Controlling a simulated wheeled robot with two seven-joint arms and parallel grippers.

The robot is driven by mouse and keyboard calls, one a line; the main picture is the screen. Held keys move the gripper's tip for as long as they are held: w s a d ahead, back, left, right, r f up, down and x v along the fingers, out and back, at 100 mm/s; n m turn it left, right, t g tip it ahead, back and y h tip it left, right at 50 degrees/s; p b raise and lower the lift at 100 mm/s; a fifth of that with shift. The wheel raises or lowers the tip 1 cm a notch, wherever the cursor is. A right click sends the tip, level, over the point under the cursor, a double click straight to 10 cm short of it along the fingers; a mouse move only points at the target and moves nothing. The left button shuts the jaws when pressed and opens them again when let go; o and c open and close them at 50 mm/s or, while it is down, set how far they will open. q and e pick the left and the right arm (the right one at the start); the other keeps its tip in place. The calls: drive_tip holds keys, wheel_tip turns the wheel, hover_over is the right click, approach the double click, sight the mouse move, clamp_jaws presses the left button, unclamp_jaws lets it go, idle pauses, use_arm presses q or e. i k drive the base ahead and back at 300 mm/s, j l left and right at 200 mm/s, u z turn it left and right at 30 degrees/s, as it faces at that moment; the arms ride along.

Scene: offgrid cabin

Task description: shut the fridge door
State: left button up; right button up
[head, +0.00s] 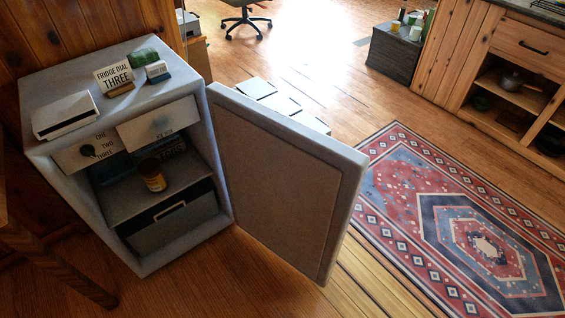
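The small grey fridge (175,241) stands at the left against the wood wall. Its door (284,172) is hinged on the right side and stands wide open, with its inner panel facing me. Inside are a shelf with a brown jar (152,175), a dark drawer with a handle (175,223) at the bottom, and a dial (87,150) beside a small panel marked one, two, three. The door's outer face and any handle on it are hidden. Neither of my grippers is in view.
On the fridge top are a sign reading "FRIDGE DIAL THREE" (115,77), a white flat box (65,115) and a green item (143,56). A patterned rug (400,175) lies right of the door. Wooden floor is clear in front. A wooden cabinet (480,60) stands at the back right.

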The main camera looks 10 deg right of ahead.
sight(292, 186)
drive_tip(key=l+u, duration=0.2)
drive_tip(key=l, duration=0.3)
drive_tip(key=l+u, duration=0.15)
drive_tip(key=l, duration=0.3)
drive_tip(key=k+l+u, duration=0.2)
drive_tip(key=l, duration=0.3)
drive_tip(key=i+l+u, duration=0.1)
drive_tip(key=l+u, duration=0.25)
drive_tip(key=l, duration=0.3)
drive_tip(key=l+u, duration=0.35)
drive_tip(key=l, duration=0.3)
drive_tip(key=l+u, duration=0.35)
drive_tip(key=l, duration=0.3)
drive_tip(key=i+l+u, duration=0.2)
drive_tip(key=l, duration=0.3)
drive_tip(key=l+u, duration=0.2)
drive_tip(key=l, duration=0.25)
drive_tip(key=k+l+z, duration=0.15)
drive_tip(key=k, duration=0.3)
drive_tip(key=k+l+z, duration=0.2)
drive_tip(key=k+l, duration=0.15)
drive_tip(key=k, duration=0.05)
